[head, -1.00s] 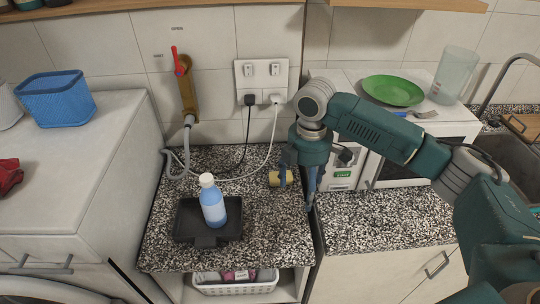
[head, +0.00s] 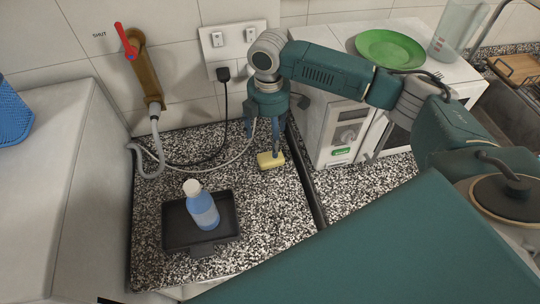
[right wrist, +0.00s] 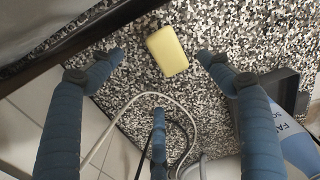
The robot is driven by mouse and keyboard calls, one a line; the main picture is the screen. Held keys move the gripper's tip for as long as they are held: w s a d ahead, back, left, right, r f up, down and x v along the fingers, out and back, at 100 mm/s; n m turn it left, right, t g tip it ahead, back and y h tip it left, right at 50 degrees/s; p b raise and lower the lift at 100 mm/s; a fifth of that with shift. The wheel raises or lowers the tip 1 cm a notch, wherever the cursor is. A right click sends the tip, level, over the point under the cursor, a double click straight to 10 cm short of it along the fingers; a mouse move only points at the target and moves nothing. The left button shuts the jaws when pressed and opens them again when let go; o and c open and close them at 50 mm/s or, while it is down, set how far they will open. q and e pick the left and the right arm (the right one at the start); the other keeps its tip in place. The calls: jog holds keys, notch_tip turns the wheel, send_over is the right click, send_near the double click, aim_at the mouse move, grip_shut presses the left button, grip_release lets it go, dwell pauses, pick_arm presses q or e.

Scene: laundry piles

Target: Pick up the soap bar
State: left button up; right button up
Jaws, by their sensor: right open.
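The yellow soap bar (head: 270,161) lies flat on the speckled counter (head: 180,270), near its back right part. It also shows whole in the right wrist view (right wrist: 167,51). My right gripper (head: 263,141) hangs over it, pointing down. Its fingers are spread open and empty. In the right wrist view my right gripper (right wrist: 162,58) has one finger on each side of the soap and a third finger below it in the picture. No finger clearly grips the soap; whether a tip touches it I cannot tell. My left gripper is out of view.
A black tray (head: 172,236) with a blue, white-capped bottle (head: 203,208) stands left of the soap. A grey hose (head: 140,160) and cables run along the back wall. A white microwave-like appliance (head: 325,115), topped by a green plate (head: 390,48), stands close right.

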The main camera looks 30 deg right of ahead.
aim_at(270, 154)
jog(key=shift+f, duration=0.75)
jog(key=shift+f+p, duration=0.4)
jog(key=shift+p, duration=0.05)
jog(key=f, duration=0.1)
jog(key=f+p, duration=0.1)
jog(key=f, duration=0.1)
jog(key=shift+s+f+p, duration=0.3)
jog(key=shift+p, duration=0.05)
jog(key=shift+w+f, duration=0.1)
jog(key=shift+f, duration=0.4)
jog(key=c, duration=1.3)
